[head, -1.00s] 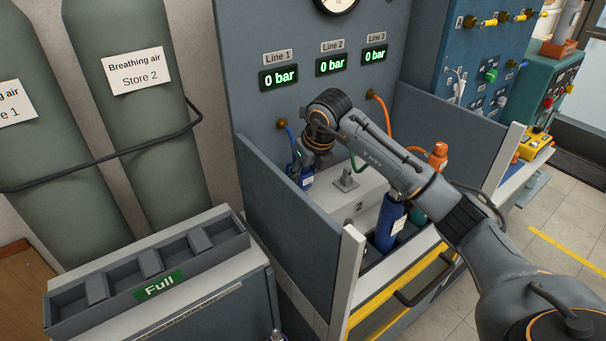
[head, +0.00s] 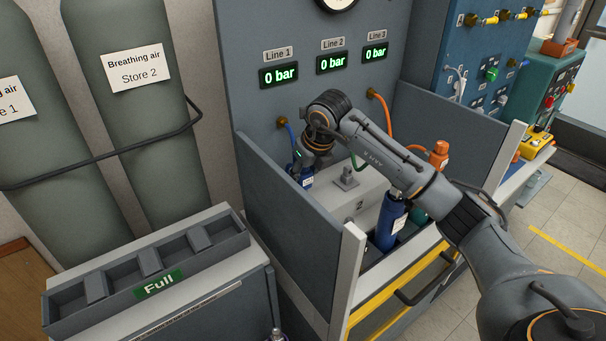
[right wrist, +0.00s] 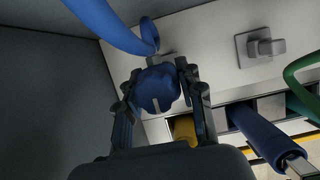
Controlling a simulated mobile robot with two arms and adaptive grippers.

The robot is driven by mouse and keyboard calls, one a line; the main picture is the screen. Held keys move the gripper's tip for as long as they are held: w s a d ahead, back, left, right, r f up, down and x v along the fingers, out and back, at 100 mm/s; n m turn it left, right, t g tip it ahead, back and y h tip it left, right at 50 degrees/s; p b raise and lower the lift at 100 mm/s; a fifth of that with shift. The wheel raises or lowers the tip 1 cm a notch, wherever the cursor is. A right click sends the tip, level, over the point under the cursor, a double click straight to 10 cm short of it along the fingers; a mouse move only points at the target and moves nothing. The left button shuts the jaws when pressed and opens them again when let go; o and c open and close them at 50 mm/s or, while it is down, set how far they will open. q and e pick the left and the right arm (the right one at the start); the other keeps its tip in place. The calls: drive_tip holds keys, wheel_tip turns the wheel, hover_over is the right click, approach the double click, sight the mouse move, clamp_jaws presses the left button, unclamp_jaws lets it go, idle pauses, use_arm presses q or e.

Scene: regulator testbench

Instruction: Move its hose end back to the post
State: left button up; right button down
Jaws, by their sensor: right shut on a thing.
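The blue hose end (right wrist: 157,90) sits between the fingers of my right gripper (right wrist: 160,76), which is shut on it. In the head view the blue hose end (head: 307,177) is at the left inside the testbench, below Line 1, partly hidden by my gripper. Its blue hose (right wrist: 105,22) runs up to the back panel. A grey metal fitting (right wrist: 166,60) shows just behind the hose end; whether they touch is unclear. A bare grey post (right wrist: 262,47) stands to the right on the light ledge, also seen in the head view (head: 347,180). My left gripper is not in view.
A side wall (head: 290,225) stands close left of my right gripper. Blue (head: 391,222) and teal cylinders stand in the front rack; a yellow one (right wrist: 185,130) shows in the wrist view. Orange (head: 385,110) and green hoses are to the right. All three line displays read 0 bar.

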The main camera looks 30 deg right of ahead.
drive_tip(key=shift+f+b, duration=1.1)
drive_tip(key=shift+f, duration=0.45)
idle(0.4)
drive_tip(key=c, duration=0.8)
unclamp_jaws()
drive_tip(key=shift+o, duration=0.2)
drive_tip(key=v, duration=1.2)
